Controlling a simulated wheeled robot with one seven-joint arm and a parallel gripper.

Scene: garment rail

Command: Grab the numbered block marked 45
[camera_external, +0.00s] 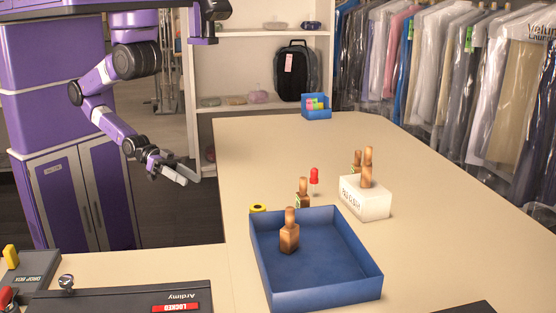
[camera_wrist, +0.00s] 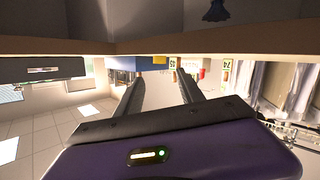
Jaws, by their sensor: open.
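Several brown wooden blocks with knob tops stand on the table. One block (camera_external: 289,236) is inside the blue tray, another (camera_external: 302,194) stands just behind it. One (camera_external: 367,172) rises from the white box, and one (camera_external: 356,161) is behind that box. No number is readable on them in the external view. In the wrist view, a small numbered tag (camera_wrist: 172,63) shows near the fingers, too small to read surely; another tag (camera_wrist: 226,66) seems to read 74. My gripper (camera_external: 182,172) is open and empty, left of the table; its fingers (camera_wrist: 160,82) are apart in the wrist view.
The blue tray (camera_external: 376,281) and lettered white box (camera_external: 377,207) stand on the table (camera_external: 270,150). A red-topped item (camera_external: 314,178) and yellow roll (camera_external: 258,208) are near the blocks. A black panel (camera_external: 120,303) lies front left. Bagged garments (camera_external: 450,75) hang at right.

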